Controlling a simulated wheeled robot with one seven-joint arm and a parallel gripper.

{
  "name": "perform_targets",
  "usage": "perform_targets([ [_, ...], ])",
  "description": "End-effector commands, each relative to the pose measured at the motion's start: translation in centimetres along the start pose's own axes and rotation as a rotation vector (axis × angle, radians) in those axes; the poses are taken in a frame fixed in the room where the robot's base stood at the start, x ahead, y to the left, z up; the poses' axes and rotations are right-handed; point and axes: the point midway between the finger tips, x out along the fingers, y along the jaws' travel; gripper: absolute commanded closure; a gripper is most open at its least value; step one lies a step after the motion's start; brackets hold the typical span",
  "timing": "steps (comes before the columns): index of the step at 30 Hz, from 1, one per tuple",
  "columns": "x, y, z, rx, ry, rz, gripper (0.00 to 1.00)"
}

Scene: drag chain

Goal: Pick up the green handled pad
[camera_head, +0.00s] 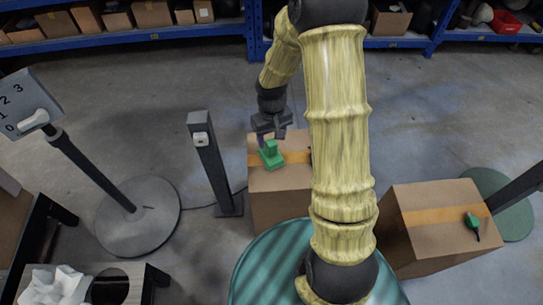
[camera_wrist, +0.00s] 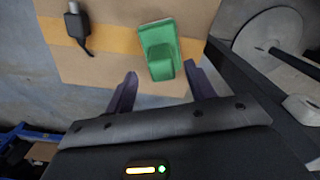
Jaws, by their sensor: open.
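The green handled pad (camera_head: 271,156) lies on top of a cardboard box (camera_head: 290,180) in the middle of the head view. It is a flat green pad with a raised block-like handle, and it also shows in the wrist view (camera_wrist: 157,45). My gripper (camera_head: 266,136) is open and empty above the box. In the wrist view its two dark fingers (camera_wrist: 160,88) stand apart, with the handle end of the pad lying between and just beyond their tips. I cannot tell the exact height of the fingers over the pad.
A dark plug-like object with a cable (camera_wrist: 77,24) lies on the same box. A second box (camera_head: 440,222) with a small green item (camera_head: 472,221) is at the right. A grey post (camera_head: 214,165) and a round-based stand (camera_head: 137,215) are at the left. Blue shelves (camera_head: 200,30) line the back.

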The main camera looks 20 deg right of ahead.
Motion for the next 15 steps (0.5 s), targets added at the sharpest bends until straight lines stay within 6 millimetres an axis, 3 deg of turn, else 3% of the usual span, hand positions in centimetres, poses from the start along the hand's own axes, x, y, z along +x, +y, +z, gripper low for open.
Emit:
perform_targets([
  [10,0.2,-0.1,0.0,-0.002,0.001,0.0,0.45],
  [15,2.2,-0.2,0.1,-0.003,-0.001,0.0,0.45],
])
